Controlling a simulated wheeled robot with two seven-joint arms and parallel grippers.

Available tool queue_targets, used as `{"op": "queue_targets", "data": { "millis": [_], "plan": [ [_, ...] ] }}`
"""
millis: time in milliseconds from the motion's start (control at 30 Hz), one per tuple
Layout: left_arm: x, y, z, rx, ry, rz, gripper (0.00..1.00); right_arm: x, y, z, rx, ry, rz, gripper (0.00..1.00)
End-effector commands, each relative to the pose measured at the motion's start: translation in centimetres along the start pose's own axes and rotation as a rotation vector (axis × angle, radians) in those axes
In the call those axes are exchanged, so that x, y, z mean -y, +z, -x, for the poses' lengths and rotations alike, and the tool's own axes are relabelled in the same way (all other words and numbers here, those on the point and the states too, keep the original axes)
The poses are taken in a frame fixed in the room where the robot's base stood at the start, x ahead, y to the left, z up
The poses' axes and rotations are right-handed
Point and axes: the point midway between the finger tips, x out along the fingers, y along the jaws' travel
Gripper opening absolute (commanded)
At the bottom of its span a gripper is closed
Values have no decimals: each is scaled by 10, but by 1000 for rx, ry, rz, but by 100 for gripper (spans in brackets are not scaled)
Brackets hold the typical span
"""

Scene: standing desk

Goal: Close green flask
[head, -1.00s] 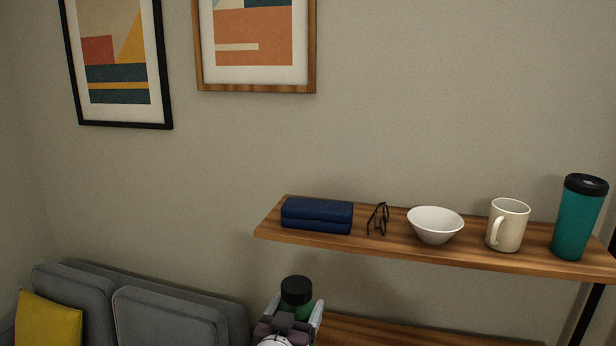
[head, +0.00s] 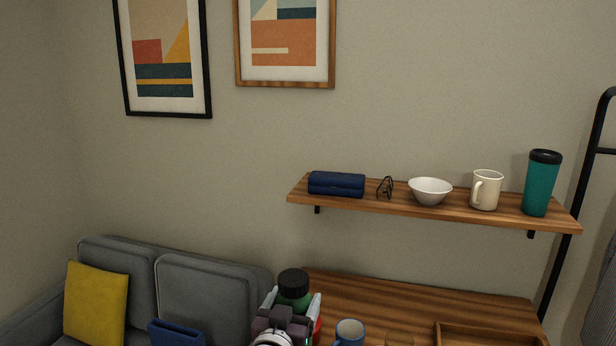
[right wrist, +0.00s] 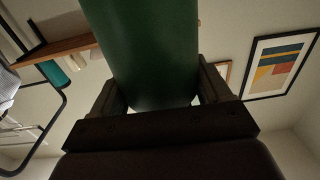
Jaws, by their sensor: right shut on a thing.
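My right gripper (head: 290,308) is at the bottom middle of the head view, above the left end of the desk. It is shut on a green flask (head: 293,296) with a black cap (head: 293,281) at its top. In the right wrist view the green flask body (right wrist: 155,50) sits between the two fingers and fills the upper middle. The flask looks roughly upright in the head view. I cannot tell whether the cap is fully seated. My left gripper is not in view.
A wooden shelf (head: 400,205) holds a navy case (head: 336,184), glasses (head: 385,187), a white bowl (head: 430,191), a cream mug (head: 486,190) and a teal tumbler (head: 540,183). On the desk (head: 430,302) are a blue mug (head: 349,332) and a wooden tray (head: 485,334). A grey sofa (head: 210,290) stands left.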

Motion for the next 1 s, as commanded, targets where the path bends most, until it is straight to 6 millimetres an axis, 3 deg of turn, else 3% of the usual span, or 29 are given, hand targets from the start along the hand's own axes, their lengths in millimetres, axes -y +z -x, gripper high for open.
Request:
{"op": "queue_targets", "data": {
  "millis": [167,467,667,767,1000],
  "plan": [
    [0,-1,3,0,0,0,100,11,-2,6,0,-130,3,0],
    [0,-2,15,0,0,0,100,-14,34,-1,4,-287,4,0],
    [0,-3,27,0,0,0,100,-52,72,-3,6,-373,3,0],
    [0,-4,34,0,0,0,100,-81,96,0,8,-404,2,0],
    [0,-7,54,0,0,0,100,-170,154,20,6,-378,-1,0]
  ]
}}
